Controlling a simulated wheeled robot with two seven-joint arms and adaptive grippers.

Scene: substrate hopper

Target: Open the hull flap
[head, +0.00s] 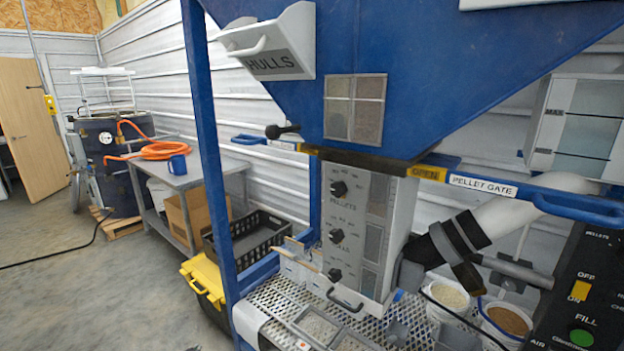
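A white box-like flap housing labelled HULLS (279,63) sticks out from the upper left of the blue hopper (430,65). A white handle (246,48) is on its front, above and left of the grey label. Neither of my grippers shows in the head view.
A blue upright post (205,150) stands just left of the flap. Below are the blue pellet gate bar (550,195), a knobbed panel (338,210) and a mesh shelf (270,318). A black control box (585,290) is at lower right. Open floor (80,290) lies left.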

